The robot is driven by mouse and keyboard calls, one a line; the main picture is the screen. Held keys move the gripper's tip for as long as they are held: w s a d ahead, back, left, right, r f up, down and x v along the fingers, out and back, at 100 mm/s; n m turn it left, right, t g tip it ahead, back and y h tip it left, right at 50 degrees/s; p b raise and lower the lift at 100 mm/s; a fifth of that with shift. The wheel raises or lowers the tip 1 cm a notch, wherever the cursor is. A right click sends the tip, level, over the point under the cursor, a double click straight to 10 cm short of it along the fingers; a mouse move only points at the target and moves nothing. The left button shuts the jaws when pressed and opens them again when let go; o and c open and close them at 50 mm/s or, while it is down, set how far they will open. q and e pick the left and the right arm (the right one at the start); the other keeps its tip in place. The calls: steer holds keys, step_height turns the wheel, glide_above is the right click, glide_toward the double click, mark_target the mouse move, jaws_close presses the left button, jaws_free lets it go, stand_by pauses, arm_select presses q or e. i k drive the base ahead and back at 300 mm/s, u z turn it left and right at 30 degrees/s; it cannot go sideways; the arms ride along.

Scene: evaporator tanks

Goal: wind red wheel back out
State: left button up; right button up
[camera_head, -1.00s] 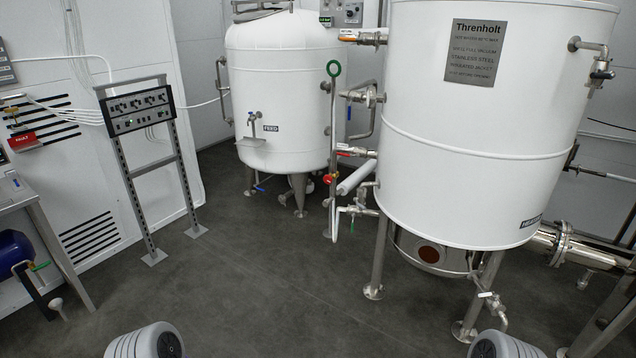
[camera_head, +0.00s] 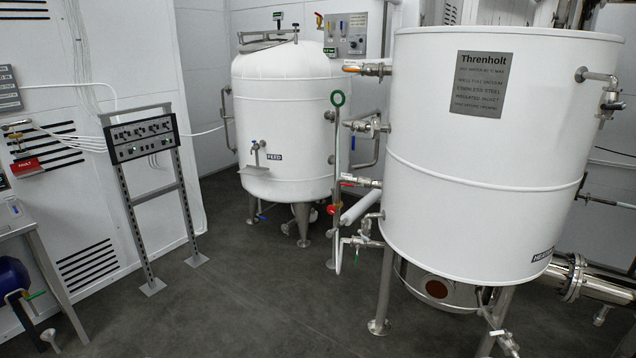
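A small red wheel (camera_head: 332,209) shows on the thin upright post with the green ring on top, between the two white tanks. It is low, near the pipework at the left of the large tank. It is too small in the view to tell how far it is turned. Another small red handle (camera_head: 347,184) sits on a valve just above and to its right. Neither of my grippers is in view.
The large Threnholt tank (camera_head: 480,180) stands on legs at the right, the white feed tank (camera_head: 284,125) behind at centre left. A control panel stand (camera_head: 143,136) and a table (camera_head: 22,222) are at the left. The dark floor (camera_head: 240,310) in front is clear.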

mark_target(331, 209)
steer(key=u, duration=0.55)
steer(key=i, duration=2.2)
steer(key=z, duration=0.15)
steer(key=i, duration=2.3)
steer(key=z, duration=1.1)
steer(key=i, duration=0.3)
